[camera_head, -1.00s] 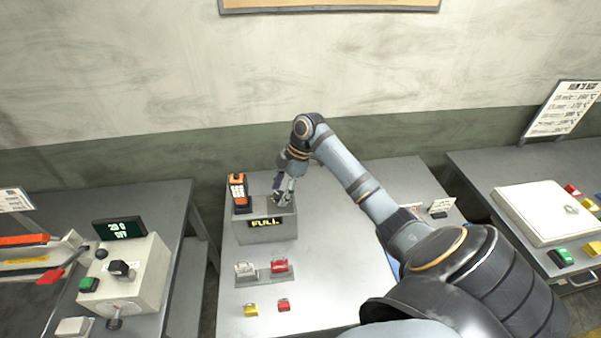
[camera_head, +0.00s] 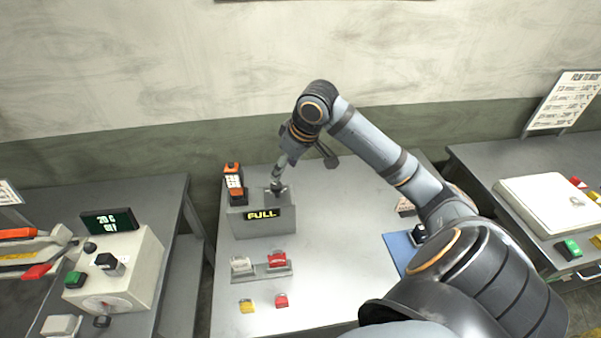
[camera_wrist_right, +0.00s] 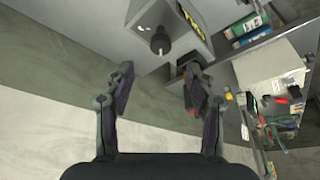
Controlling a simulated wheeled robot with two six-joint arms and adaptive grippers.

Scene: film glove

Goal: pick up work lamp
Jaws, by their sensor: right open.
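The likely work lamp is an upright orange-and-black device with a pale front panel (camera_head: 234,183). My left gripper is out of view.
The box also carries a dark knob with a pin (camera_wrist_right: 160,42). White and red switches (camera_head: 260,265) and small yellow and red pieces lie in front. A control unit (camera_head: 115,270) stands on the left table. The middle of the centre table (camera_head: 340,250) is clear.

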